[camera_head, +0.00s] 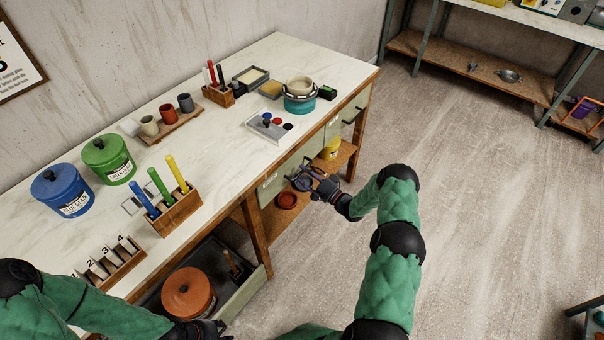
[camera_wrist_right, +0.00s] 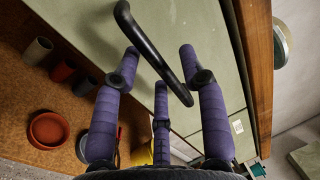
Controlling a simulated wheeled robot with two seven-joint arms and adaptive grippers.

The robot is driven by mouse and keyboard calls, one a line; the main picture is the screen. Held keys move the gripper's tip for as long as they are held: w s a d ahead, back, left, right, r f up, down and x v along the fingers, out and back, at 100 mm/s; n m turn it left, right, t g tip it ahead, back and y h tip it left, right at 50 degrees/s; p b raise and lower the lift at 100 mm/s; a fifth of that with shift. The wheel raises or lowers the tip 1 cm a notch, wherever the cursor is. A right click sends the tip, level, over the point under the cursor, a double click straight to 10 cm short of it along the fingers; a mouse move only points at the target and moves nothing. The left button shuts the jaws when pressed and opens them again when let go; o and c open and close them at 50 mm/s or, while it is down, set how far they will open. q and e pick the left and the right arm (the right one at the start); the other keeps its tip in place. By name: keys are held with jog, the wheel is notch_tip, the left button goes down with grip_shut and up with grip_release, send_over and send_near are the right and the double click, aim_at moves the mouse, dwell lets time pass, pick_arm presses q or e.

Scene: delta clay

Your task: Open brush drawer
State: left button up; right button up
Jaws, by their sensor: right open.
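The workbench has pale green drawer fronts; the drawer front at my right gripper (camera_head: 314,182) is shut (camera_head: 271,185). Its front fills the right wrist view (camera_wrist_right: 205,35), with a black bar handle (camera_wrist_right: 150,50) running diagonally. My right gripper's purple fingers are open, spread on both sides of the handle and not closed on it; whether any finger touches it I cannot tell. Another shut drawer front (camera_head: 351,112) with a black handle is farther right. No brush label can be read. My left gripper (camera_head: 207,329) is partly cut off at the bottom edge, its fingers unclear.
A lower drawer (camera_head: 243,297) at the left stands open, holding an orange lidded pot (camera_head: 188,293). A shelf under the bench holds a red bowl (camera_head: 287,200) and a yellow container (camera_head: 331,149). Pots, pen racks and trays crowd the benchtop (camera_head: 225,140). Floor at right is free.

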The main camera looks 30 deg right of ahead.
jog(key=shift+w+a+r, duration=0.15)
jog(key=shift+w+a, duration=0.05)
jog(key=shift+w, duration=0.35)
grip_shut()
jog(key=shift+s, duration=0.1)
